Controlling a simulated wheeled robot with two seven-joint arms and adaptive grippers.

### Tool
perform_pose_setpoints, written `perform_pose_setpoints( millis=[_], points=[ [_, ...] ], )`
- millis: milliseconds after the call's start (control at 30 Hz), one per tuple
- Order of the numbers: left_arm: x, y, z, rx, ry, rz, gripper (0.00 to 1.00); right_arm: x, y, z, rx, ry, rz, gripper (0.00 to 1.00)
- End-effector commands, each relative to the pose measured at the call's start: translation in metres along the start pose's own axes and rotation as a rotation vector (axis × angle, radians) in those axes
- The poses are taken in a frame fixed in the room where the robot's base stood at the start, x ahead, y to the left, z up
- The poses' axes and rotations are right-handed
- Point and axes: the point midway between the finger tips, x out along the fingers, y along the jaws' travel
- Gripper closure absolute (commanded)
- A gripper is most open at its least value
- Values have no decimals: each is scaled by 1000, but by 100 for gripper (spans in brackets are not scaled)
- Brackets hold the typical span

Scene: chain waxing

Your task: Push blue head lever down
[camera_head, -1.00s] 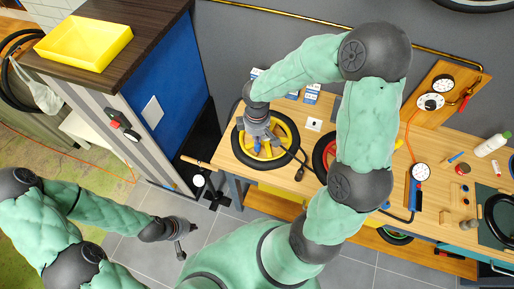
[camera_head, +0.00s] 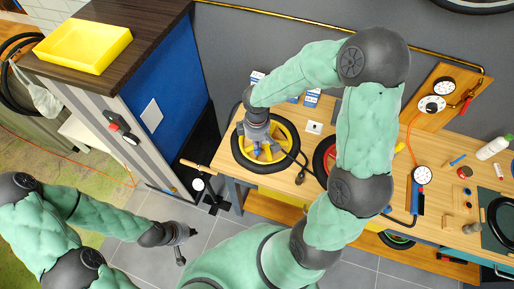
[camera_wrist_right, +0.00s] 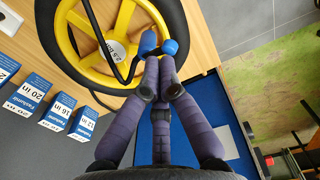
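The blue head (camera_wrist_right: 149,42) shows in the right wrist view by the hub of a yellow-spoked wheel (camera_wrist_right: 93,24), with a black hose running to it. A rounded blue piece (camera_wrist_right: 170,47), which looks like its lever, sits at its side. My right gripper (camera_wrist_right: 160,75) has its purple fingers drawn together, with the tips right at the blue parts; I cannot tell whether they touch. In the head view my right gripper (camera_head: 258,145) hangs over the wheel (camera_head: 285,129) and mostly hides the head. My left gripper (camera_head: 186,240) is away from the bench, over the floor.
The wheel lies on a wooden bench (camera_head: 345,215). Labelled blue-and-white boxes (camera_wrist_right: 55,112) stand beside it. A second wheel with a red rim (camera_head: 322,153) is partly behind my right arm. A cabinet with a yellow tray (camera_head: 83,45) stands at left.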

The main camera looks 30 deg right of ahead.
Motion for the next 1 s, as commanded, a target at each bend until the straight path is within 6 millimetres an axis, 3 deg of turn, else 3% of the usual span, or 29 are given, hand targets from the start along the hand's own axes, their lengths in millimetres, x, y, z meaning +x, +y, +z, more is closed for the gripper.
perform_pose_setpoints(
  millis=[1000],
  points=[
    [7,-2,0,0,0,0,100,7,-1,0,0,0,0,100]
  ],
)
